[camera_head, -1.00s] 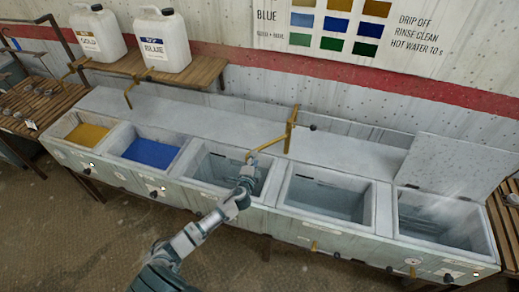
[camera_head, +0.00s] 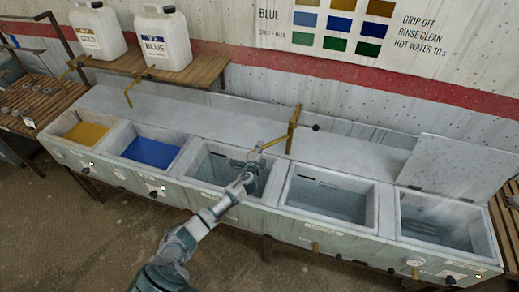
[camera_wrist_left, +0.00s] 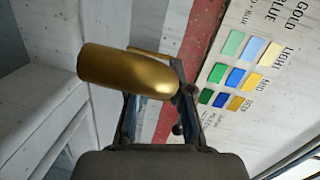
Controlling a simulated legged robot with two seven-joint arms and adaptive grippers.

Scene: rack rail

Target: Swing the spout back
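The brass spout (camera_head: 273,143) is a thin arm on an upright brass post (camera_head: 293,130) behind the middle basin. It reaches forward and left over that basin's back edge. My left gripper (camera_head: 257,163) is over the middle basin, close to the spout's outer end. In the left wrist view, the spout's thick gold end (camera_wrist_left: 125,67) lies across and in front of the fingers (camera_wrist_left: 158,112). The fingers stand apart, with their tips partly hidden behind it. I cannot tell whether they touch it. My right gripper is not in view.
The trough has a gold-filled basin (camera_head: 87,131), a blue-filled basin (camera_head: 151,152) and greyish basins to the right. A raised lid (camera_head: 458,170) stands behind the far-right basin. Two white jugs (camera_head: 162,40) stand on a wooden shelf (camera_head: 205,70). A colour chart hangs on the wall.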

